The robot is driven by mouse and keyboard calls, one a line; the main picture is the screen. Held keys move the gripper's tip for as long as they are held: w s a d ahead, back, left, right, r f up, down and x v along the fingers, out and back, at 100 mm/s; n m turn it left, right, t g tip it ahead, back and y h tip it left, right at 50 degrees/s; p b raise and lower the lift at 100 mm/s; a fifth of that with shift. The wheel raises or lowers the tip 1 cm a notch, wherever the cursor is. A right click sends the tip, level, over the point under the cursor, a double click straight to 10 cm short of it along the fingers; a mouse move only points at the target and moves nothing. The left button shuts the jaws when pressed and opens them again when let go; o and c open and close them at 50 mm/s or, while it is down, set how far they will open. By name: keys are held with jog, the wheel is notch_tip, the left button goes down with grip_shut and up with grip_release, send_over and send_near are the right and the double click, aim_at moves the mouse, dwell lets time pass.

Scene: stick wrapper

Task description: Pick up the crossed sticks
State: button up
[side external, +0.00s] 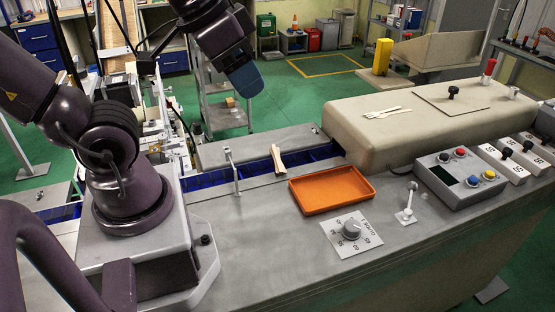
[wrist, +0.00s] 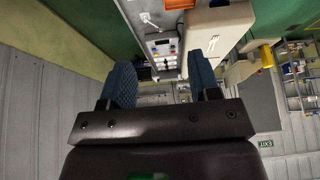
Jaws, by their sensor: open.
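A pale pair of sticks (side external: 388,112) lies on top of the beige machine cover; the two seem to cross at a narrow angle. Another pale wooden stick or pair of sticks (side external: 278,160) lies across the blue conveyor channel, left of the orange tray; I cannot tell if they cross. My gripper (side external: 246,82) is raised high above the back of the bench, well away from both. In the wrist view its two blue fingers (wrist: 161,78) are spread apart with nothing between them.
The empty orange tray (side external: 330,191) sits on the grey bench beside the conveyor (side external: 310,155). The beige cover (side external: 362,139) rises at the right. A thin metal post (side external: 234,172) stands by the conveyor. A button box (side external: 460,178) and a dial plate (side external: 350,235) are nearer the front.

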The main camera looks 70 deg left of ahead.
jog(key=w+a+f+n+g, duration=0.1)
jog(key=w+a+f+g, duration=0.2)
jog(key=a+f, duration=0.15)
jog(key=m+g, duration=0.3)
jog(key=m, duration=1.8)
send_near(281, 169)
jog(key=f, duration=0.9)
jog(key=shift+s+a, duration=0.15)
jog(key=shift+s, duration=0.1)
jog(key=shift+c, duration=0.2)
jog(key=c, duration=1)
